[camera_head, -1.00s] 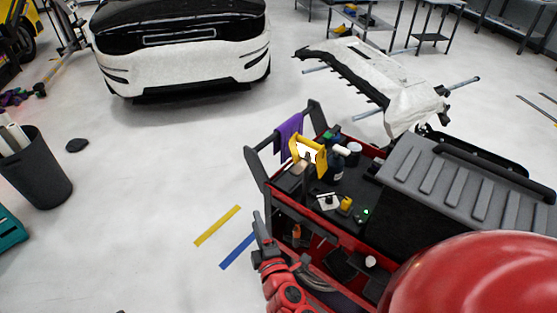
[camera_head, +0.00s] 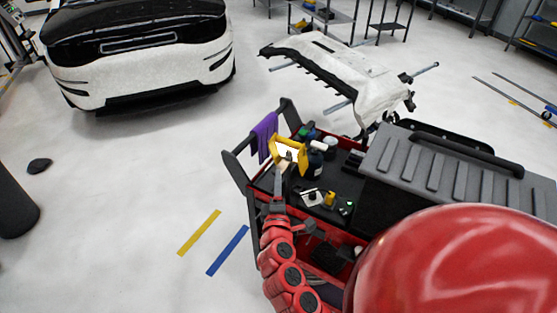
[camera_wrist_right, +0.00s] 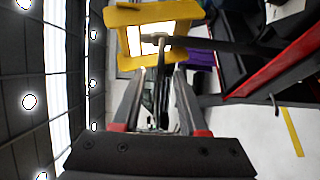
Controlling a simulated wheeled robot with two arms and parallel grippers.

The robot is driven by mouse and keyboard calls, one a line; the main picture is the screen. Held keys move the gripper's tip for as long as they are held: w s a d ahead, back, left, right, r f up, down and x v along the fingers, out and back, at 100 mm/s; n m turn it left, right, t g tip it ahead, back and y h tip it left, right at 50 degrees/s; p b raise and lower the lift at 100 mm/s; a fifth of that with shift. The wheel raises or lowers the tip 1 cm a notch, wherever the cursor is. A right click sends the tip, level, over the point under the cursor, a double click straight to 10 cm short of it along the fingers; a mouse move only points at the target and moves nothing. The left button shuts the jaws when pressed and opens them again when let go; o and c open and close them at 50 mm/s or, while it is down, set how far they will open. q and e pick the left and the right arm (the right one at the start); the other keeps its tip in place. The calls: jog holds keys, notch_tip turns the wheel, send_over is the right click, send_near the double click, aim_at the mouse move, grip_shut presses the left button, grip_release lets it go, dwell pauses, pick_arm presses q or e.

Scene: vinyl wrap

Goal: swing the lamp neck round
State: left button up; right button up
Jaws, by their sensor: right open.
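A thin dark neck (camera_wrist_right: 162,72) runs from the lamp toward the space between the fingers. My right gripper (camera_wrist_right: 156,80) is open, its two fingers apart on either side of that line. In the head view the right gripper (camera_head: 280,170) reaches up to the lamp's near side; contact cannot be told. My left gripper is not in view.
The red and black cart (camera_head: 343,210) holds bottles, a white pad and small yellow items. A purple cloth (camera_head: 264,132) hangs on its rail. A ridged grey case (camera_head: 445,165) covers its right side.

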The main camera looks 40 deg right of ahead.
aim_at(279, 164)
jog(key=p+x, duration=0.1)
jog(key=x, duration=0.5)
jog(key=shift+w+d+p, duration=0.15)
jog(key=shift+p, duration=0.25)
jog(key=shift+x, duration=0.8)
jog(key=shift+f, duration=0.1)
grip_shut()
